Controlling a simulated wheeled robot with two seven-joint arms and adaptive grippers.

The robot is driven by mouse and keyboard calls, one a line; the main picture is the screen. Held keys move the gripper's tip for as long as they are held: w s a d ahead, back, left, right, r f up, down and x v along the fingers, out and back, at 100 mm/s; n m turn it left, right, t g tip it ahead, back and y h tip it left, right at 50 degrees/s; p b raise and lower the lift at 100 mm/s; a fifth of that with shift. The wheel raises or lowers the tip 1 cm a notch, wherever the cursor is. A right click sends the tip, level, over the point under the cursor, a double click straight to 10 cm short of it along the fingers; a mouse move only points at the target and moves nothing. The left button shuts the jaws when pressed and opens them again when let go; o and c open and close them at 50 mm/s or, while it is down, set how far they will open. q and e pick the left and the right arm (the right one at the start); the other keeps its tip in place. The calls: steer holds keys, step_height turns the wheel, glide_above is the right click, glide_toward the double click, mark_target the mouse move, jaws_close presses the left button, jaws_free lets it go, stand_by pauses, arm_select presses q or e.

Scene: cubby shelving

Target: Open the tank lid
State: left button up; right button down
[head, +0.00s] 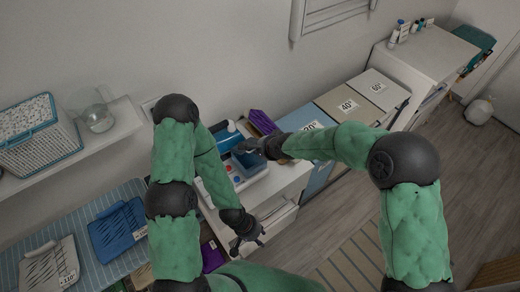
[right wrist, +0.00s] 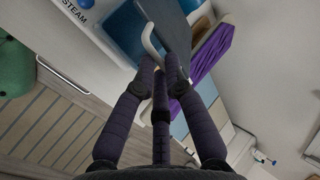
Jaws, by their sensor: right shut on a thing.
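The tank lid (right wrist: 180,32) is a dark grey-blue panel with a white curved handle (right wrist: 148,42) in the right wrist view. It stands tilted up beside a blue tank opening (right wrist: 124,27) in a white body marked STEAM. In the head view the lid (head: 247,158) shows small, partly behind my right gripper (head: 262,148). In the right wrist view my right gripper (right wrist: 164,72) is shut on the lower end of the handle.
A purple cloth (right wrist: 208,60) lies close behind the lid. Bins with temperature labels (head: 338,106) stand to the right.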

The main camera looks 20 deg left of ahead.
steer(key=shift+w+a+r+g+h+p, duration=0.25)
steer(key=shift+a+r+p, duration=0.1)
steer(key=shift+r, duration=0.1)
steer(key=shift+w+a+r+g+h+p, duration=0.2)
steer(key=shift+r+h+p, duration=0.1)
steer(key=shift+r, duration=0.1)
steer(key=w+a+r+g+h+p, duration=0.1)
steer(key=a, duration=0.1)
steer(key=w+a+r+g+h+p, duration=0.1)
steer(key=r+h, duration=0.1)
steer(key=shift+w+a, duration=0.35)
steer(key=shift+w, duration=0.05)
steer(key=w+a+r+p, duration=0.1)
steer(key=w+a+p, duration=0.1)
steer(key=w+a, duration=0.3)
steer(key=shift+w+a+r, duration=0.2)
steer(key=shift+a+r, duration=0.2)
steer(key=shift+a, duration=0.45)
steer(key=shift+w+r, duration=0.1)
steer(key=shift+r, duration=0.05)
steer(key=c, duration=1.4)
jaws_free()
steer(key=shift+o, duration=0.5)
steer(key=shift+a, duration=0.15)
